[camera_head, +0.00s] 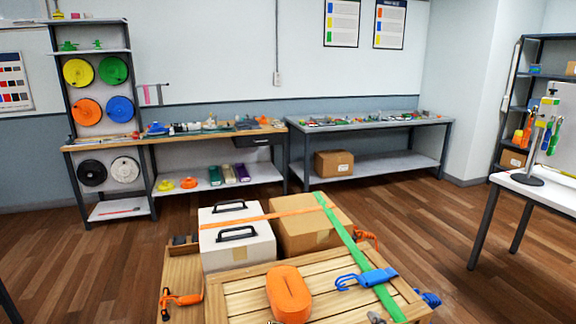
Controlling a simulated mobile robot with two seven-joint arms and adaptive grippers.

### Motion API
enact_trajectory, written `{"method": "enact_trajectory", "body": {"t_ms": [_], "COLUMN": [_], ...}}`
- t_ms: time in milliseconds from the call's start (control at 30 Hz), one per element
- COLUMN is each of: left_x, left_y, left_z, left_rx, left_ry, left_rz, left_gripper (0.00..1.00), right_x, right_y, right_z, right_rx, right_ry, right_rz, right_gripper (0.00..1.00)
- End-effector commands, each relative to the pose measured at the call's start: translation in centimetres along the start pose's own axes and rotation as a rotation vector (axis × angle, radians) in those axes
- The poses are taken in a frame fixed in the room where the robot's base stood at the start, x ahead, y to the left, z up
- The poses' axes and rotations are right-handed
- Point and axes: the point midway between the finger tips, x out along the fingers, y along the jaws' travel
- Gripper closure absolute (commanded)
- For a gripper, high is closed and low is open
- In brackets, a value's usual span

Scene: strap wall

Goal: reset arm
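Neither of my arms nor grippers can be made out in the head view. A wooden pallet or crate top (240,300) stands in front of me at the bottom. A white case (236,254) with two black handles and a cardboard box (300,236) sit side by side at its far part. An orange strap (262,217) and a green strap (345,240) run across them. A rolled orange strap (289,294) lies on the slats. An orange hook or ratchet (181,299) is at the left edge.
A shelf with coloured spools (88,111) and a workbench (215,135) stand at the back left. A second bench (370,123) is at the back right. A white table (545,190) with a tool stand is at the right. Wooden floor (440,215) is clear between.

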Motion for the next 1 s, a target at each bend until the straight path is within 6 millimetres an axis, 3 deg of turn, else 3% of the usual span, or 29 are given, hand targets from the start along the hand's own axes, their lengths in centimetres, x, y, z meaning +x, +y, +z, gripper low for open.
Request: {"method": "enact_trajectory", "body": {"t_ms": [33, 100, 200, 300, 500, 867, 1000], "left_x": [0.0, 0.1, 0.2, 0.3, 0.2, 0.2, 0.0], "left_y": [0.0, 0.0, 0.0, 0.0, 0.0, 0.1, 0.2], "left_z": [-0.2, -0.6, -1.0, -1.2, -0.9, -0.1, -0.5], "left_rx": [0.002, 0.004, 0.005, 0.005, 0.005, -0.004, -0.006], "left_ry": [0.004, 0.01, 0.017, 0.02, 0.016, 0.001, 0.007], "left_rz": [0.0, 0.001, 0.002, 0.003, 0.002, 0.001, 0.001], "left_gripper": [0.6, 0.6, 0.6, 0.6, 0.6, 0.6, 0.6], "right_x": [-1.6, -4.1, -8.7, -13.6, -21.4, -32.1, -30.4], "right_y": [-2.5, -5.6, -10.1, -13.7, -17.9, -21.3, -22.6], "right_z": [3.0, 6.5, 10.8, 13.5, 15.9, 16.6, 16.8], "right_rx": [0.102, 0.241, 0.427, 0.582, 0.772, 0.973, 1.002], "right_ry": [-0.096, -0.228, -0.423, -0.6, -0.855, -1.188, -1.131], "right_rz": [-0.082, -0.185, -0.32, -0.429, -0.562, -0.704, -0.674], "right_gripper": [0.1, 0.1, 0.1, 0.1, 0.1, 0.1, 0.1]}}
